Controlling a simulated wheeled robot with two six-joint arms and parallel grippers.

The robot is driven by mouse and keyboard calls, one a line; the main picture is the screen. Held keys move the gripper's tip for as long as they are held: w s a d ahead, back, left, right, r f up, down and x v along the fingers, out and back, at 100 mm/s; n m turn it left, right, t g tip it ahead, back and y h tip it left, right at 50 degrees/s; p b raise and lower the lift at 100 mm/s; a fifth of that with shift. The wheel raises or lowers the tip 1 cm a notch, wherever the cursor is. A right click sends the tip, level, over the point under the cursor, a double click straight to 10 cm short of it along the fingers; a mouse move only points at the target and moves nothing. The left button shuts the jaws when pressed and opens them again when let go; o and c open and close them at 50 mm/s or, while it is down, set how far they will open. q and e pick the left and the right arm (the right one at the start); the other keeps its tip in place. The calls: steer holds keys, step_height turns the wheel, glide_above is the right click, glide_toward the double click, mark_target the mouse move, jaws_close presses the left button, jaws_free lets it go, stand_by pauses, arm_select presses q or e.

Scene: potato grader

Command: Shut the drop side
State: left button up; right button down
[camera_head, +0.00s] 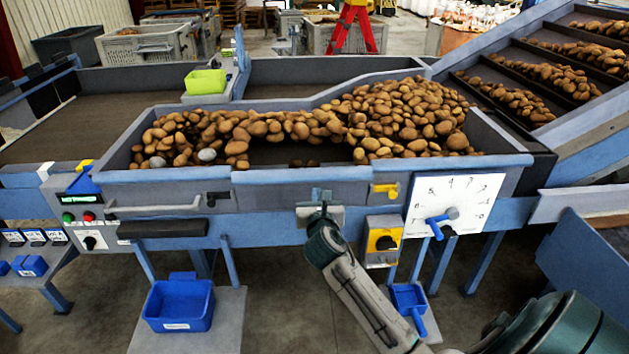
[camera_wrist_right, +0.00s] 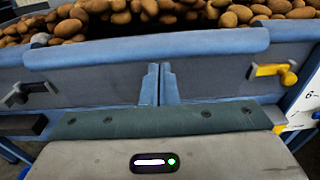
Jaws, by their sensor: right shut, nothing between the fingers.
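The drop side (camera_head: 275,192) is the grey panel with a blue top rim in the front wall of the potato table. It stands about upright, its rim roughly in line with the neighbouring rims; I cannot tell whether it is fully flush. In the right wrist view the panel (camera_wrist_right: 105,82) spans the middle. A black latch (camera_head: 217,198) is at its left end and a yellow latch (camera_head: 385,190) at its right; I cannot tell whether they engage. My right gripper (camera_head: 321,192) is shut and empty, fingertips (camera_wrist_right: 159,72) in front of the panel, touching or very close. My left gripper is out of view.
Potatoes (camera_head: 410,115) are heaped behind the panel. A dial board (camera_head: 455,190) with a blue lever and a yellow switch box (camera_head: 382,242) are on the right. A grey handle bar (camera_head: 155,208) and button panel are on the left. Blue bins (camera_head: 180,305) stand below.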

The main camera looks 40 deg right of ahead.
mark_target(315, 177)
steer(key=x, duration=0.2)
steer(key=p+x, duration=0.1)
steer(key=x, duration=0.1)
steer(key=shift+w+d+r, duration=0.15)
steer(key=shift+w, duration=0.1)
steer(key=shift+w+d, duration=0.35)
steer(key=shift+w, duration=0.25)
steer(key=shift+w+d+r+p, duration=0.1)
steer(key=shift+w+r+p, duration=0.1)
steer(key=shift+p, duration=0.4)
steer(key=shift+w+d+r+p, duration=0.2)
steer(key=shift+w+p, duration=0.2)
steer(key=shift+p, duration=0.1)
steer(key=shift+w+d+r+p, duration=0.25)
steer(key=shift+w+p, duration=0.1)
steer(key=shift+p, duration=0.1)
steer(key=shift+w+d+p, duration=0.3)
steer(key=shift+w, duration=0.15)
steer(key=shift+r, duration=0.1)
